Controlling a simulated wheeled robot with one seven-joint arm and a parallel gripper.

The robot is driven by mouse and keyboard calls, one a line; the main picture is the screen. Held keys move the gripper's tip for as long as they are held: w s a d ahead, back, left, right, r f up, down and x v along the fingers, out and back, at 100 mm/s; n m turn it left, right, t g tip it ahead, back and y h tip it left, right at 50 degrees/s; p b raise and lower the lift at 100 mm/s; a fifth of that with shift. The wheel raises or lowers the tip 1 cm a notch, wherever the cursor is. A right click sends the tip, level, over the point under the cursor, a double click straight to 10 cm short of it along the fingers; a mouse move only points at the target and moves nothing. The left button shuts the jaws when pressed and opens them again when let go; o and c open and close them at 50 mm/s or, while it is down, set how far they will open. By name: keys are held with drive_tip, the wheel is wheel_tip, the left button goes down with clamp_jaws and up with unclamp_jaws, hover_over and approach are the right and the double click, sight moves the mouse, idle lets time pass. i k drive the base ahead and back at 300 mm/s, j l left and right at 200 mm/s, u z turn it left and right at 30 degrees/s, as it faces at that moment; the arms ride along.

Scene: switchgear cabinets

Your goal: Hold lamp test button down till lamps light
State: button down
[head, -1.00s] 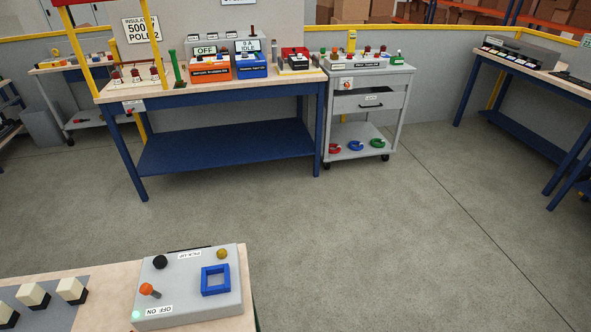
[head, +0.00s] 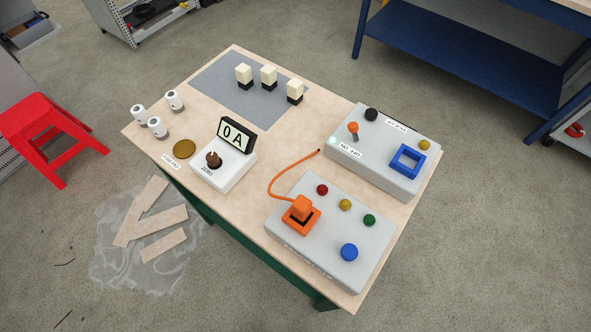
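A grey box (head: 318,256) lies at the near right corner of the wooden table. On its top are a red lamp (head: 322,190), a yellow lamp (head: 345,205) and a green lamp (head: 369,220), all looking dark. A round blue button (head: 349,252) sits near its front right; I see no readable label naming it as the lamp test button. An orange plug (head: 301,209) with an orange cable sits in a square orange frame on the same box. My gripper is not in view, and nothing touches the button.
Behind it stands another grey box (head: 376,178) with a blue square frame, an orange-tipped lever and a small glowing green light. A white "0 A" meter unit (head: 224,165) stands to the left. A red stool (head: 52,130) and plastic sheet (head: 145,250) are on the floor left.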

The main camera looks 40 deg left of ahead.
sight(349, 252)
drive_tip(key=u, duration=0.85)
